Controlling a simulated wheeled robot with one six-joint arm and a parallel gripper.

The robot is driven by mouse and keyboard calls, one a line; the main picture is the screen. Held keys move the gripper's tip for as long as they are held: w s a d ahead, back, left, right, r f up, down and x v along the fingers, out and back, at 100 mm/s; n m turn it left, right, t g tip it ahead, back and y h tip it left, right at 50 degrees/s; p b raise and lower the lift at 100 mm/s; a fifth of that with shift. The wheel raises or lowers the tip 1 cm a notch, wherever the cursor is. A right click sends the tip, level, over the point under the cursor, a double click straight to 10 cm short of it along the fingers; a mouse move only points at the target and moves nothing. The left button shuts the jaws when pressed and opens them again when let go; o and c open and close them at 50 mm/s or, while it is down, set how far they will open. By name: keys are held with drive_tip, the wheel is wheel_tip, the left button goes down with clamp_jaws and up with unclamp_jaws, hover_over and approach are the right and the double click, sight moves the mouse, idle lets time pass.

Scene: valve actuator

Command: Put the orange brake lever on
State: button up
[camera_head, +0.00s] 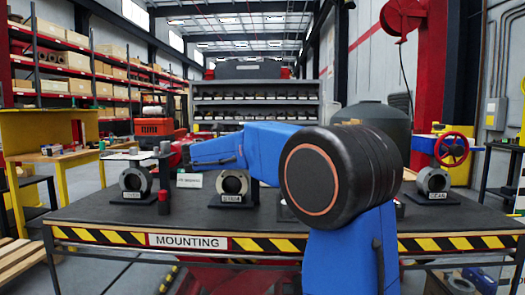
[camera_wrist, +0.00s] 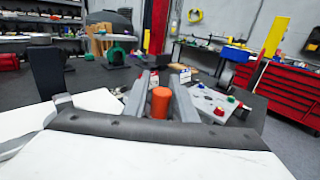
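In the wrist view an orange cylindrical piece (camera_wrist: 160,103), which looks like the orange brake lever, stands between the two grey fingers of my gripper (camera_wrist: 163,98). The fingers lie close against both its sides. Only its upper end shows; the rest is hidden by the gripper. In the head view my arm's dark joint covers the gripper and the orange piece. Round grey valve bodies stand on the mounting table (camera_head: 195,225): one at the left (camera_head: 135,181), one in the middle (camera_head: 231,185), and one at the right (camera_head: 433,180) labelled GEAR.
A red handwheel (camera_head: 452,150) rises above the right valve body. A yellow bench (camera_head: 35,135) stands at the left. An orange toolbox (camera_head: 153,127) is behind the table. In the wrist view a red tool cabinet (camera_wrist: 270,88) stands at the right and a dark post (camera_wrist: 47,75) at the left.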

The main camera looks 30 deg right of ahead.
drive_tip(key=shift+o, duration=0.5)
drive_tip(key=s+a, duration=0.3)
drive_tip(key=a, duration=1.4)
drive_tip(key=s+d+f+m+y, duration=0.4)
drive_tip(key=s+f+y, duration=0.1)
drive_tip(key=s+f, duration=0.45)
drive_tip(key=s+d+f+m+y, duration=0.3)
drive_tip(key=s+d+f+y, duration=0.1)
drive_tip(key=s+f, duration=0.5)
drive_tip(key=s+a+f+m+y, duration=0.4)
drive_tip(key=s+a+f+m, duration=0.1)
drive_tip(key=s+f, duration=0.3)
drive_tip(key=s+a+f+m+t+y, duration=0.1)
drive_tip(key=s+a+f+m+y, duration=0.3)
drive_tip(key=s+f+m, duration=0.4)
drive_tip(key=shift+s+a+f+t+y, duration=0.35)
drive_tip(key=shift+s+a, duration=0.5)
drive_tip(key=shift+s, duration=0.35)
